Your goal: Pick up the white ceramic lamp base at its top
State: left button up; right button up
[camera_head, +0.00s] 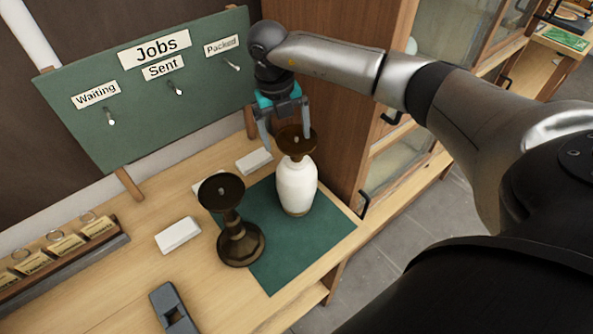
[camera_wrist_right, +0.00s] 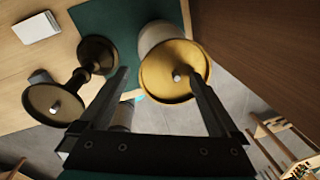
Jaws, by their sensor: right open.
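The white ceramic lamp base (camera_head: 296,186) stands upright on the green mat (camera_head: 290,255) at the right of the bench. Its top carries a round brown-gold disc (camera_head: 291,141) with a small stub in the middle. My right gripper (camera_head: 285,142) is open, its fingers pointing down at the disc's height, around or just behind it. In the right wrist view the disc (camera_wrist_right: 174,72) lies between the fingers of the gripper (camera_wrist_right: 163,78), nearer the right finger; contact cannot be told. The white body (camera_wrist_right: 160,33) is mostly hidden behind the disc. My left gripper is not in view.
A dark bronze lamp base (camera_head: 238,238) stands on the mat left of the white one. White boxes (camera_head: 178,235), a grey-blue block (camera_head: 172,308) and a tag rack (camera_head: 60,250) are farther left. A green jobs board (camera_head: 150,85) stands behind. A wooden cabinet (camera_head: 345,90) rises close at right.

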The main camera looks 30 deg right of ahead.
grip_shut()
dwell(0.7)
jog(key=shift+w+r, duration=0.15)
jog(key=shift+r, duration=0.05)
